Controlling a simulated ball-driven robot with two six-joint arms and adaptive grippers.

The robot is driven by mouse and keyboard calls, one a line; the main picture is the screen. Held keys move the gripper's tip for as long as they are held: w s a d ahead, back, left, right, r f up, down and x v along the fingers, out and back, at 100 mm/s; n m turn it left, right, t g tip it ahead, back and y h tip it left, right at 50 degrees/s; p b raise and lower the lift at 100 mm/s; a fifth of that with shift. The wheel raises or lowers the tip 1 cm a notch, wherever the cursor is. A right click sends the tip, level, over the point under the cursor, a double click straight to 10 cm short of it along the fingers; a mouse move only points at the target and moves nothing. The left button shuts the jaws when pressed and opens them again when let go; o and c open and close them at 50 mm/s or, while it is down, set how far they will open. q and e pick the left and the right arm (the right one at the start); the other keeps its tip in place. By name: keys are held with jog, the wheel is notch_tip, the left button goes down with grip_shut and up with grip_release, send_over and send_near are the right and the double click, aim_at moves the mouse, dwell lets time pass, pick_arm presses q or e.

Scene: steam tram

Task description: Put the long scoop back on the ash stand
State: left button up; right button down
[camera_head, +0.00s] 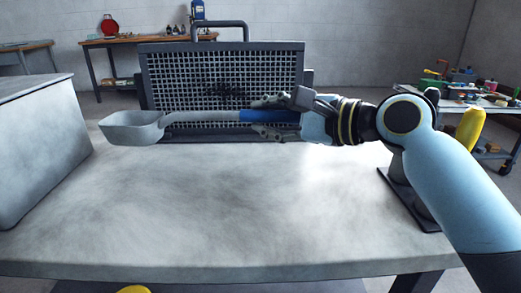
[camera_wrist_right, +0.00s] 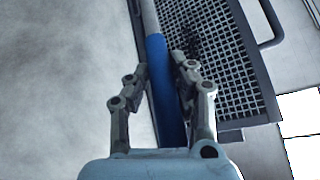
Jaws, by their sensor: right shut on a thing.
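The long scoop has a grey square bowl (camera_head: 132,128), a grey shaft and a blue handle (camera_head: 268,115). My right gripper (camera_head: 262,116) is shut on the blue handle. It holds the scoop roughly level above the back of the table, with the bowl pointing left. In the right wrist view the blue handle (camera_wrist_right: 165,90) lies between the fingers; the bowl is out of view. A dark upright mesh panel (camera_head: 222,80) with a top handle stands behind the scoop. I cannot tell whether this is the ash stand. My left gripper is not in view.
The grey table top (camera_head: 200,210) is clear in front. A large grey box (camera_head: 40,145) stands at the left. A dark base plate (camera_head: 425,215) with a grey block lies at the right edge, partly behind my right arm. A cluttered cart (camera_head: 485,100) and a wooden bench (camera_head: 130,41) stand behind.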

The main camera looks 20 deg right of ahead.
jog(key=shift+w+a+f, duration=0.1)
jog(key=shift+w+f, duration=0.2)
jog(key=shift+w, duration=0.25)
jog(key=shift+w+f, duration=0.3)
jog(key=shift+w, duration=0.2)
jog(key=shift+w+f+b, duration=0.1)
jog(key=shift+f+b, duration=0.1)
jog(key=shift+b, duration=0.1)
notch_tip(320, 180, down, 4)
jog(key=shift+r+b, duration=0.15)
jog(key=shift+b, duration=0.75)
jog(key=c, duration=1.5)
grip_release()
jog(key=shift+c, duration=0.2)
jog(key=o, duration=0.4)
jog(key=shift+s, duration=0.25)
jog(key=p+v, duration=0.2)
jog(key=v, duration=0.9)
jog(key=shift+p, duration=0.4)
jog(key=shift+s+d+r, duration=0.1)
jog(key=shift+s+d, duration=0.15)
jog(key=shift+d, duration=0.1)
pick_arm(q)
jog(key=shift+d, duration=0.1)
